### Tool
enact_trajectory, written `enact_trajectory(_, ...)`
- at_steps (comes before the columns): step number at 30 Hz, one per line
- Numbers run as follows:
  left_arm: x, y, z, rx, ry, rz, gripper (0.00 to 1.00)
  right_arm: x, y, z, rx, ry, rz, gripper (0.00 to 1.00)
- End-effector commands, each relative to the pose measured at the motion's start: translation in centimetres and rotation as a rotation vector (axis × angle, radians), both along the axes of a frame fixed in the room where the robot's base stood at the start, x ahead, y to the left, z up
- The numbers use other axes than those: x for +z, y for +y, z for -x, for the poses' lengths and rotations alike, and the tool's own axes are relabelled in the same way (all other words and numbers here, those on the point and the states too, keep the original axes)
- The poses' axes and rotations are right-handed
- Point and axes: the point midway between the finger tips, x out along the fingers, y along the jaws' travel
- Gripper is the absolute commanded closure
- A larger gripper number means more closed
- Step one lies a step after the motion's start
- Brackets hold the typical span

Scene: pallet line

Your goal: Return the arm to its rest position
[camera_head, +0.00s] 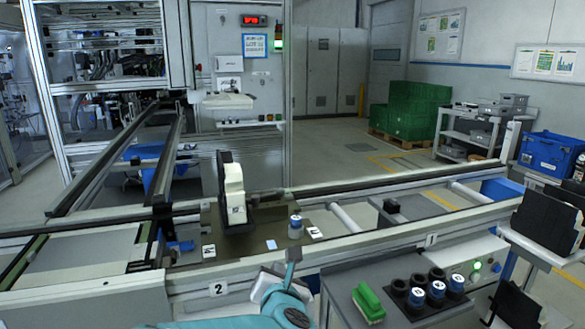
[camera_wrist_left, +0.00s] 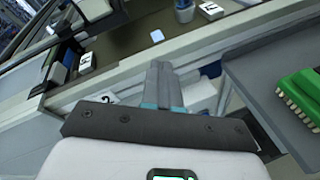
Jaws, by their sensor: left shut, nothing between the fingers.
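My left gripper (camera_head: 292,256) is in front of the conveyor's near rail in the head view, at the lower middle, with its teal arm coming in from the bottom. Its fingers are shut with nothing between them. In the left wrist view the shut gripper (camera_wrist_left: 160,82) points toward the conveyor. It is apart from the objects on the line. My right gripper is in neither view.
A dark pallet plate on the conveyor carries a white and black part (camera_head: 234,190) and a blue-topped cylinder (camera_head: 295,226). At right, a grey side table (camera_head: 342,294) holds a green brush (camera_head: 368,302) and several cups. The number 2 plate (camera_head: 218,289) marks the near rail.

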Motion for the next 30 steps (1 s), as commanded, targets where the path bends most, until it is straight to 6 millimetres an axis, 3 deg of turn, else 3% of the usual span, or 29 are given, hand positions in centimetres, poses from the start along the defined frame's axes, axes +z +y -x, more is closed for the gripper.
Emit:
enact_trajectory(7,-8.7,2.7,0.5,-0.231,0.186,-0.463,1.0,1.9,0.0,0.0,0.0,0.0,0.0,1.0)
enact_trajectory(11,-15.1,4.6,2.8,-0.448,0.319,-0.75,1.0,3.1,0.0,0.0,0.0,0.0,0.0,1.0)
enact_trajectory(14,-21.1,6.5,6.8,-0.719,0.436,-0.998,1.0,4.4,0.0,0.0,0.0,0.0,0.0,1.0)
enact_trajectory(16,-25.2,7.7,10.9,-0.959,0.496,-1.151,1.0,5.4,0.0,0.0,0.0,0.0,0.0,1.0)
enact_trajectory(19,-29.6,8.8,17.8,-1.324,0.512,-1.305,1.0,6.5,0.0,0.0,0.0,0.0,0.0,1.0)
enact_trajectory(21,-31.4,9.1,22.6,-1.56,0.472,-1.364,1.0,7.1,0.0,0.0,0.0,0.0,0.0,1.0)
enact_trajectory(24,-32.6,9.2,28.1,-1.823,0.376,-1.398,1.0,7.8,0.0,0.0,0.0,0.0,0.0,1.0)
enact_trajectory(27,-32.9,9.1,31.6,-1.985,0.28,-1.406,1.0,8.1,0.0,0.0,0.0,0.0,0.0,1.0)
enact_trajectory(30,-33.0,9.0,33.2,-2.056,0.225,-1.408,1.0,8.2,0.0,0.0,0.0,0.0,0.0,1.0)
